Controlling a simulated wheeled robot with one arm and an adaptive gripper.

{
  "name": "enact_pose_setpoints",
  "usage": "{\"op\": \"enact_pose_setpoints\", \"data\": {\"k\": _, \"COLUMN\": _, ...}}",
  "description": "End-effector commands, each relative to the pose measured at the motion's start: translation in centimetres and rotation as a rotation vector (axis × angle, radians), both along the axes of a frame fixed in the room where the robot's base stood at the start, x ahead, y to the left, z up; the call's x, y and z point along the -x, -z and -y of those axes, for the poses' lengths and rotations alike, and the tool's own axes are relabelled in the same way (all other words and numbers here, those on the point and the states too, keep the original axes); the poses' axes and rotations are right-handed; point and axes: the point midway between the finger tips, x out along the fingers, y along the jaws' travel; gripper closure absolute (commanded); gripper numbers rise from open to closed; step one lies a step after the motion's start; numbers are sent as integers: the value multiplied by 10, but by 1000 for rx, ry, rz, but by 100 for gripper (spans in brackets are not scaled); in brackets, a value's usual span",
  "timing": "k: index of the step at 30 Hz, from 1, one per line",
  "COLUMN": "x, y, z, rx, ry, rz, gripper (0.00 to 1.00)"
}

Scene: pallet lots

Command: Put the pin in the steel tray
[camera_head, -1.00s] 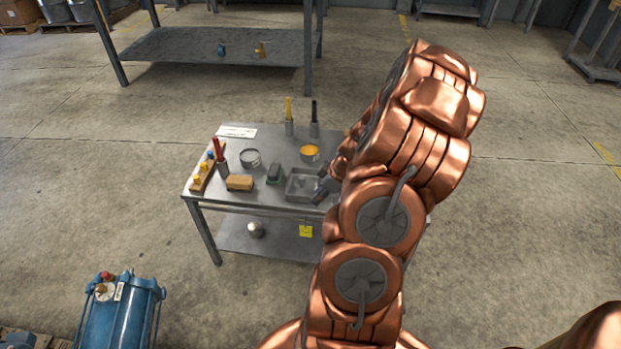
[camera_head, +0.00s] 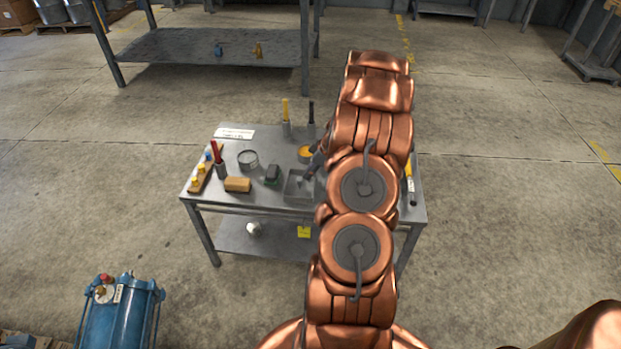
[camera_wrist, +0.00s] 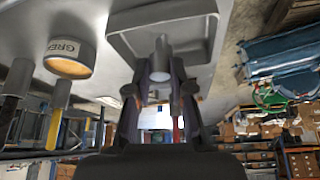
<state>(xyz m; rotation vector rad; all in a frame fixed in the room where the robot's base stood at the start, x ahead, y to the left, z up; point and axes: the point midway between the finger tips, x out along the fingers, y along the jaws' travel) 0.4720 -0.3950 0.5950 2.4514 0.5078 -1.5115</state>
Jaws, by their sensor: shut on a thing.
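My gripper (camera_head: 312,173) is over the back right part of the steel tray (camera_head: 291,192) on the workbench. In the wrist view my gripper (camera_wrist: 160,92) has its two fingers closed on a short grey metal pin (camera_wrist: 160,62). The pin sticks out past the fingertips, in line with the steel tray (camera_wrist: 198,42), a shallow grey square tray. The height of the pin above the tray floor is hard to judge. In the head view the pin is too small and dark to tell from the fingers.
Two upright-handled tools stand behind. A yellow-and-black tool (camera_head: 410,185) lies at right.

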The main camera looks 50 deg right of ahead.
Motion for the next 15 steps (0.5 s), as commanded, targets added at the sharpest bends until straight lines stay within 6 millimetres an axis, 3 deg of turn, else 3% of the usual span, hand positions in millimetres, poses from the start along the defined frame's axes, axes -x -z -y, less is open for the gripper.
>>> {"op": "enact_pose_setpoints", "data": {"k": 6, "x": 1, "y": 28, "z": -1, "rx": -5, "ry": 2, "rz": -2, "gripper": 100}}
{"op": "enact_pose_setpoints", "data": {"k": 15, "x": 1, "y": 31, "z": -1, "rx": -2, "ry": 0, "rz": -1, "gripper": 100}}
